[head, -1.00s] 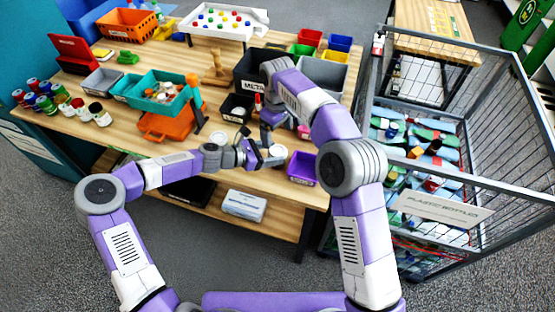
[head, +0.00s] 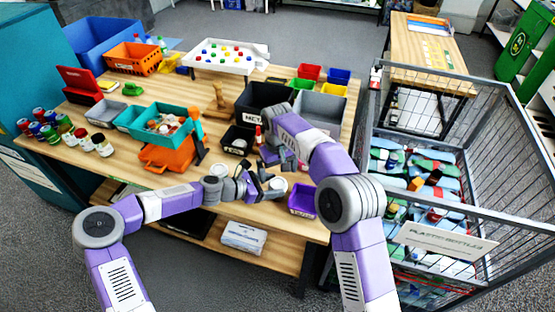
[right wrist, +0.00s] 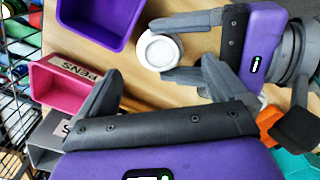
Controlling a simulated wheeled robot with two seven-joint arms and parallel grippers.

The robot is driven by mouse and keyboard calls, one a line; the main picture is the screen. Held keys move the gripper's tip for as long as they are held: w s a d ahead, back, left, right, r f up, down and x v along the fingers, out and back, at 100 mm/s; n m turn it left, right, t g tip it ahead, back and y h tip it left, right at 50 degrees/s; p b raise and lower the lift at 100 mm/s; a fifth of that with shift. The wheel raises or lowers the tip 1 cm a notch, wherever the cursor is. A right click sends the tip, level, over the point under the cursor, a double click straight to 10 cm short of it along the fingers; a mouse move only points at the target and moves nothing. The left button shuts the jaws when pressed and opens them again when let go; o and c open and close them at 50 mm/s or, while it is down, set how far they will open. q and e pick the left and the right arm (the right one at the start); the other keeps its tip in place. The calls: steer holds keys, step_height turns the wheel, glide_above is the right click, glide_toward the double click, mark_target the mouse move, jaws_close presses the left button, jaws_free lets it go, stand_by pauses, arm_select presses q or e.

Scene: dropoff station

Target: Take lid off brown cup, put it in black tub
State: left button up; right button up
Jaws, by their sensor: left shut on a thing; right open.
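A round white lid (head: 278,186) marks the cup near the table's front edge; the right wrist view shows it (right wrist: 158,51) from above. No brown cup wall can be made out beneath it. My left gripper (head: 264,184) is shut on the cup, its fingers on either side of the lid in the right wrist view. My right gripper (right wrist: 160,92) is open and empty, beside the lid, its fingers apart. A small black tub (head: 229,148) stands behind them with something pale inside; a larger black bin (head: 248,108) with a metal label is behind it.
A purple bin (head: 303,203) stands just right of the cup. A pink bin (right wrist: 62,86) shows near my right fingers. An orange crate (head: 162,157) with a teal bin lies left. A wire cage (head: 460,205) of bottles borders the table's right.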

mark_target(277, 183)
steer(key=shift+f, duration=2.35)
steer(key=c, duration=1.3)
arm_select(q)
steer(key=shift+a+f, duration=0.1)
steer(key=shift+f, duration=0.15)
arm_select(e)
steer(key=shift+a+r, duration=0.15)
steer(key=shift+r, duration=1.05)
arm_select(q)
steer(key=shift+o, duration=0.2)
arm_select(e)
jaws_close()
arm_select(q)
steer(key=shift+r, duration=0.1)
steer(key=shift+c, duration=0.2)
arm_select(e)
steer(key=shift+f, duration=0.1)
